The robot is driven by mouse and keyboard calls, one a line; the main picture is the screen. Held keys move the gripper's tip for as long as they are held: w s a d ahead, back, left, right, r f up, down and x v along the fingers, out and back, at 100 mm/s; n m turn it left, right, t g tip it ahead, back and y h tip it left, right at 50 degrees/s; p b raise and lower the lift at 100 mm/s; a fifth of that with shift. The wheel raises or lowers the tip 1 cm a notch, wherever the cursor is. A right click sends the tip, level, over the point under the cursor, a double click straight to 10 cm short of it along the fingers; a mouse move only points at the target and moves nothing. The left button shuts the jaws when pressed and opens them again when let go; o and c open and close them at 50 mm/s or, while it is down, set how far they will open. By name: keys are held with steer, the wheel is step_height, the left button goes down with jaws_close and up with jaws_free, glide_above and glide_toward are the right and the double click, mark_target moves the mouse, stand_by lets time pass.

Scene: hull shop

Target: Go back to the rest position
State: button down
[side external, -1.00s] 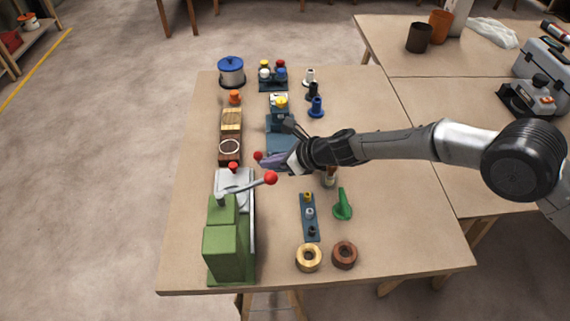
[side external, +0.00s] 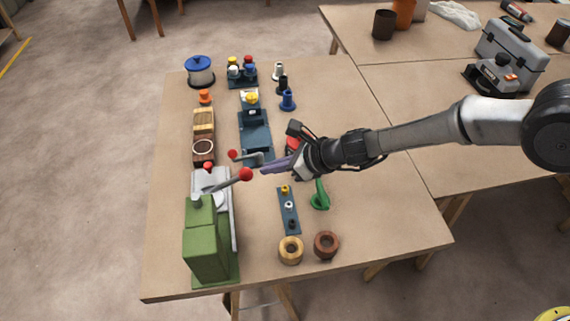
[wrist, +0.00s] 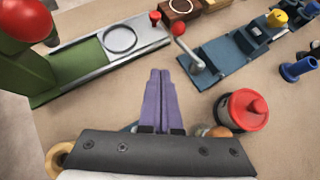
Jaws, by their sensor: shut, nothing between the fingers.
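My gripper (side external: 265,172) is shut and empty, its purple fingers pressed together. It hangs over the table (side external: 350,230), in the gap between a green machine (side external: 205,255) with a red-ball lever and a blue fixture (side external: 254,130) with its own red-ball lever. In the wrist view my gripper (wrist: 160,72) points at the bare tabletop between these two. It appears clear of both levers. A round container with a red lid (wrist: 243,108) stands just right of the fingers in the wrist view; in the side view my wrist mostly hides it.
A strip of small knobs (side external: 289,212), a green funnel-like part (side external: 320,197) and two rings, one tan (side external: 291,250) and one brown (side external: 326,244), lie near the front. A blue-lidded pot (side external: 200,71) and several small pegs stand at the back. The table's right front is clear.

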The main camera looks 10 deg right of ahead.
steer(key=shift+s+a+v, duration=0.1)
steer(key=shift+s+v, duration=0.05)
steer(key=shift+v, duration=1)
steer(key=shift+s+a+v, duration=0.15)
steer(key=shift+v, duration=1)
